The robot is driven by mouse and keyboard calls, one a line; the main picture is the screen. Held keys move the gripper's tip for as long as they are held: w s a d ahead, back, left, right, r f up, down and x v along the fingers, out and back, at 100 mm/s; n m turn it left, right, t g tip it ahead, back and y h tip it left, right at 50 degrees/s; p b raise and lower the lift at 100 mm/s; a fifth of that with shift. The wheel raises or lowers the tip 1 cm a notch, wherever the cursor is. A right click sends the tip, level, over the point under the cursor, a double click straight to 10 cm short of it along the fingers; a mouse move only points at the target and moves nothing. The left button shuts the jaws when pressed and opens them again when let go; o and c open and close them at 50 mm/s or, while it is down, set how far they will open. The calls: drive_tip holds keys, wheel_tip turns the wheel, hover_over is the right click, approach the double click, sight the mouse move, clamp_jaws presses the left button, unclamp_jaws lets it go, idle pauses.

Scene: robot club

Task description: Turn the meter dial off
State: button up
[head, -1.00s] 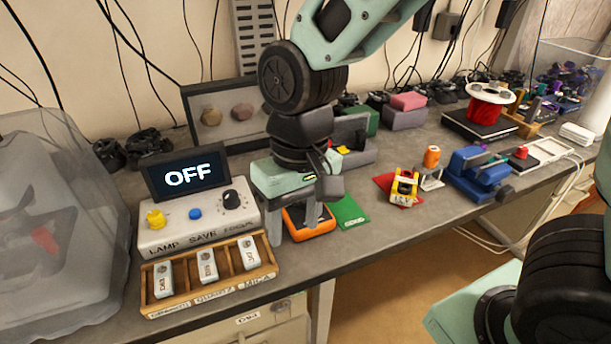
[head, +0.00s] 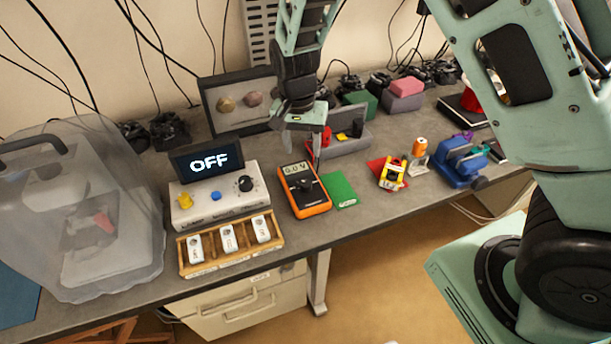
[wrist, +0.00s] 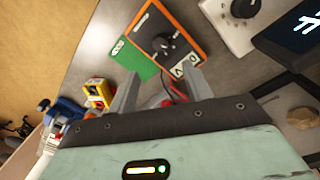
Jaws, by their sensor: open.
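An orange multimeter (head: 304,190) lies face up on the bench, with a black dial (head: 304,186) at its middle and a small display reading about "0.0 V". In the wrist view the meter (wrist: 183,20) shows with its dial (wrist: 164,43) near the top, its pointer hard to read. My gripper (head: 304,148) is open and empty, above and just behind the meter's display end. In the wrist view its two fingers (wrist: 160,92) point toward the meter and stand apart from the dial. A red lead shows between the fingers.
A green card (head: 340,190) lies right beside the meter. A grey tray (head: 347,135) stands behind, and a yellow device (head: 392,174) further right.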

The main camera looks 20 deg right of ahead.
sight(306, 183)
drive_tip(key=f+p, duration=0.1)
drive_tip(key=f, duration=0.3)
drive_tip(key=f+p, duration=0.1)
drive_tip(key=f, duration=0.3)
drive_tip(key=f+p, duration=0.1)
drive_tip(key=f, duration=0.3)
drive_tip(key=shift+s+d+f, duration=0.1)
drive_tip(key=shift+s+d, duration=0.1)
drive_tip(key=shift+d, duration=0.15)
drive_tip(key=c, duration=1)
